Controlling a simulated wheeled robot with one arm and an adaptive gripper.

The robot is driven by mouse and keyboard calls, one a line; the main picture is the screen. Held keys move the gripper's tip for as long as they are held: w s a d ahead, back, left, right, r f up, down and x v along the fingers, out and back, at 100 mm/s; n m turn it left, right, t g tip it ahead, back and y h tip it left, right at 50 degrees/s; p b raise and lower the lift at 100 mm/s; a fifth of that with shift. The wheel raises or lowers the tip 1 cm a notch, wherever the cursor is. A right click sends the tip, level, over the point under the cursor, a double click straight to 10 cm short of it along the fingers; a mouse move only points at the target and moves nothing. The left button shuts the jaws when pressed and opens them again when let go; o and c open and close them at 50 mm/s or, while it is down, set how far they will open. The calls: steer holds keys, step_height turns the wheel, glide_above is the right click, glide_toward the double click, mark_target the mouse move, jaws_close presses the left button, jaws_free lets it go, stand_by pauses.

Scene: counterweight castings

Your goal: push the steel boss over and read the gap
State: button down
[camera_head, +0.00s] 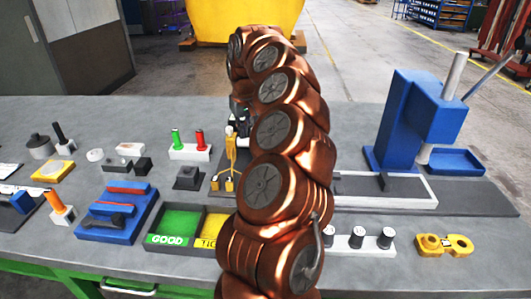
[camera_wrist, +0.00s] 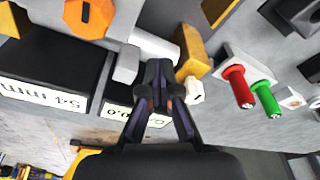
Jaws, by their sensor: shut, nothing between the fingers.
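My gripper (camera_wrist: 158,78) is shut and empty in the wrist view. Its fingertips are by a pale grey cylinder (camera_wrist: 155,45), which may be the steel boss; I cannot tell whether they touch it. A light grey block (camera_wrist: 127,63) is left of the fingers, and a yellow block (camera_wrist: 192,50) is to the right. Two black blocks bear white labels: one (camera_wrist: 50,65) appears to read "54 mm", the other (camera_wrist: 120,95) is partly hidden and shows "0.0". In the head view my copper arm hides most of this spot; a small yellow fixture (camera_head: 229,160) shows beside it.
Red and green handled plugs (camera_head: 176,140) stand left of the arm. GOOD-labelled green tray (camera_head: 172,240) is at the front. A blue press (camera_head: 420,115) stands right, with black-topped pieces (camera_head: 384,238) and a yellow part (camera_head: 445,245) nearer. An orange ring (camera_wrist: 88,15) shows in the wrist view.

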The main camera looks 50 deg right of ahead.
steer(key=shift+s+d, duration=0.3)
steer(key=shift+s, duration=0.1)
stand_by(1.1)
step_height(320, 180, up, 7)
steer(key=p, duration=0.3)
stand_by(0.8)
stand_by(0.4)
